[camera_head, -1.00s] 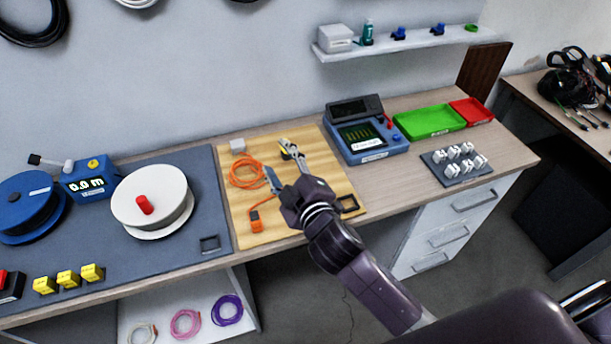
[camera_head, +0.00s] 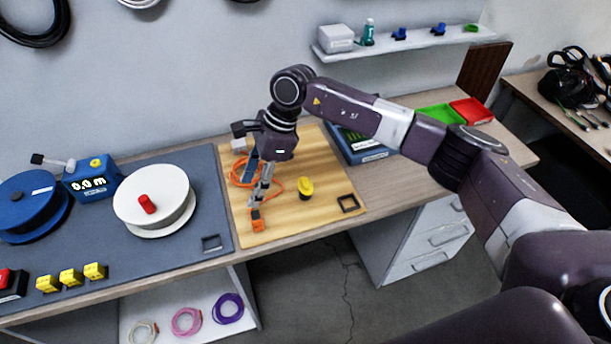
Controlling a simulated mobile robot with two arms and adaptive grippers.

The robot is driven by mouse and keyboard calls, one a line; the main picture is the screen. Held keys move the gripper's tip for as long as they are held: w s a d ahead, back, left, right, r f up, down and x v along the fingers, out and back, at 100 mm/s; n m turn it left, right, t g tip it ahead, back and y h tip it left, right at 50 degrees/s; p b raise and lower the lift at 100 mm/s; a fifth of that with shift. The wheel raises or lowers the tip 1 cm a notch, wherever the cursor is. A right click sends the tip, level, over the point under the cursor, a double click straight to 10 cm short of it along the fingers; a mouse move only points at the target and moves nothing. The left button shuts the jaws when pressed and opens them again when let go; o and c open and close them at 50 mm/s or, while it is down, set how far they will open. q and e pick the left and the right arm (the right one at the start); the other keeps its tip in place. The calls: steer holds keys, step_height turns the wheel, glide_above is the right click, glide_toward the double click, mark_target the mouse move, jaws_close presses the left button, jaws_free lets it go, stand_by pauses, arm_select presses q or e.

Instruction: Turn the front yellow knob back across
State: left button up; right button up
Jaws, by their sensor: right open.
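A yellow knob (camera_head: 305,186) on a dark base stands on the wooden board (camera_head: 325,218), right of the orange cable (camera_head: 240,175). An orange block (camera_head: 257,222) is at the board's front left. My right gripper (camera_head: 257,203) points down just above or at this block, left of the yellow knob and apart from it. Its fingers are open; whether they touch the block is hard to tell. My left gripper is out of view.
The grey mat (camera_head: 190,255) carries a white reel (camera_head: 170,195), a blue meter (camera_head: 92,182) reading 0.0 m, and several yellow blocks (camera_head: 70,277). A blue device (camera_head: 365,153) is partly hidden behind my right arm. A dark square frame (camera_head: 348,203) lies on the board's right.

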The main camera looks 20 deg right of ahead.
mark_target(305, 181)
steer(key=w+d+h, duration=0.1)
steer(key=d, duration=0.3)
steer(key=w+d+r+h, duration=0.1)
steer(key=d+h, duration=0.1)
steer(key=d, duration=0.3)
steer(key=w+d+r+h, duration=0.1)
steer(key=d+h, duration=0.1)
steer(key=d, duration=0.2)
steer(key=shift+d+r, duration=0.1)
steer(key=shift+d, duration=0.25)
step_height(305, 181, down, 6)
steer(key=p, duration=0.2)
steer(key=shift+p, duration=0.35)
steer(key=shift+a+f, duration=0.1)
steer(key=shift+f, duration=0.7)
steer(key=c, duration=1.1)
